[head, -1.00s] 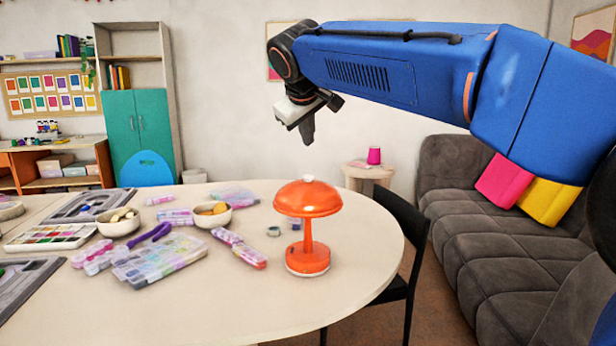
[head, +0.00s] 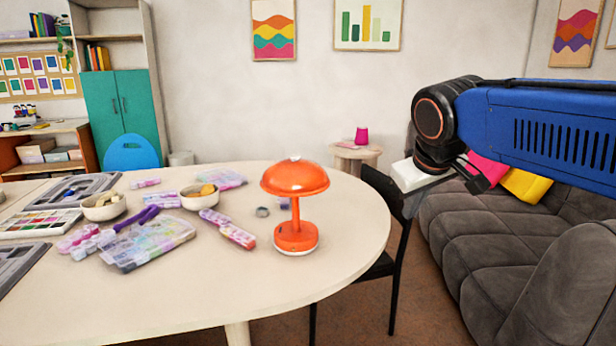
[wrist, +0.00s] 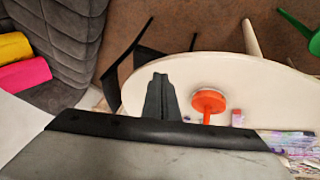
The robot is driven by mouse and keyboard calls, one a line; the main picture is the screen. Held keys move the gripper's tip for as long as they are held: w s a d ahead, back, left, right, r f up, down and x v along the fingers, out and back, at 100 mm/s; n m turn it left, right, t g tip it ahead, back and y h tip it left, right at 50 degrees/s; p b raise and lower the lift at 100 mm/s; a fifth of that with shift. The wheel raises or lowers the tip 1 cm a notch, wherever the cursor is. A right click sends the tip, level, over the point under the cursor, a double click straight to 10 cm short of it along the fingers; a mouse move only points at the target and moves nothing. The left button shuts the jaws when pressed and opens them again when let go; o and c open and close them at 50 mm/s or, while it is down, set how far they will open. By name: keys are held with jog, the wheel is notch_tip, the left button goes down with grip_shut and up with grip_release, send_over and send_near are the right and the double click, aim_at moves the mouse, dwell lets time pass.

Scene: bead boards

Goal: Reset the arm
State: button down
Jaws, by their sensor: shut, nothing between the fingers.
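My arm reaches in from the right in the head view. My gripper (head: 412,204) hangs in front of the black chair and the grey sofa, to the right of the round table. It also shows in the wrist view (wrist: 160,80), where its dark fingers are together and empty. Its wrist is black with a white part below it. The gripper is apart from the orange lamp (head: 295,205), which stands upright near the table's right side. The lamp also shows in the wrist view (wrist: 208,101), just right of the fingers.
The pale table (head: 210,290) holds bead boxes (head: 150,240), bowls (head: 104,207) and trays on its left part. A black chair (head: 384,268) stands at its right edge. A grey sofa (head: 450,235) with pink and yellow cushions lies at the right. The table's front is clear.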

jog(key=s+d+f+m, duration=0.2)
jog(key=s+d+f, duration=0.1)
jog(key=s+f, duration=0.7)
jog(key=s+d+f+m+g, duration=0.1)
jog(key=s+d+f, duration=0.3)
jog(key=s+f, duration=0.6)
jog(key=shift+d+m+g+y, duration=0.25)
jog(key=shift+m+g+y, duration=0.05)
jog(key=shift+m, duration=0.3)
